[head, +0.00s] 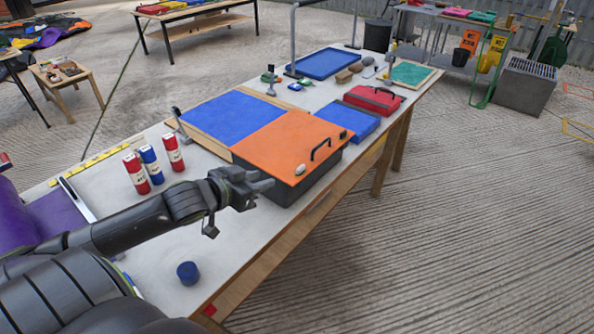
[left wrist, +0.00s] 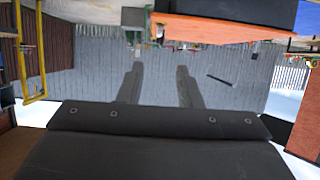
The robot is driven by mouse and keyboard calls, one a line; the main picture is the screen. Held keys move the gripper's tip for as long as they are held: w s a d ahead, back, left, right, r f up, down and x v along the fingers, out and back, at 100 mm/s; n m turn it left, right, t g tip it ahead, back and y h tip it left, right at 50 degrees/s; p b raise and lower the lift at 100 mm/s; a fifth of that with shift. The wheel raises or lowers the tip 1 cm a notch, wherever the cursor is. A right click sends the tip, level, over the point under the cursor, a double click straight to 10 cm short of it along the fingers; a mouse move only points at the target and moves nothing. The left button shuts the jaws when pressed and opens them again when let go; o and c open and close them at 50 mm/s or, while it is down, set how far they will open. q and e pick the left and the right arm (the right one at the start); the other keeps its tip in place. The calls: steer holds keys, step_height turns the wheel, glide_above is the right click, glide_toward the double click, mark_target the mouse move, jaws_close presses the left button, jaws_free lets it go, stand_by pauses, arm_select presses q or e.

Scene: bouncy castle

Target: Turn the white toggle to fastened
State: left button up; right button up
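The white toggle (head: 300,170) is a small pale oval on the orange panel (head: 285,140), near its front edge and beside a black handle (head: 320,149). It is too small to tell whether it is fastened. The orange panel tops a dark box (head: 303,183). My left gripper (head: 266,186) is just left of the toggle, by the box's near side, and does not touch the toggle. In the left wrist view its two fingers (left wrist: 157,85) are apart with nothing between them. The orange panel (left wrist: 210,28) shows beyond them at the top. My right gripper is not in view.
Red and blue cans (head: 150,163) stand left on the table, behind my left arm. A blue cylinder (head: 188,273) stands near the front edge. A blue panel (head: 232,117) adjoins the orange one. A red case (head: 374,99) lies farther back. The floor right of the table is clear.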

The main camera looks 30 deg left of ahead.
mark_target(298, 168)
arm_select(q)
steer(key=b+x, duration=0.1)
steer(key=x, duration=1.4)
steer(key=shift+w+d+f, duration=0.1)
steer(key=shift+w+f, duration=0.05)
steer(key=shift+f, duration=0.05)
jaws_close()
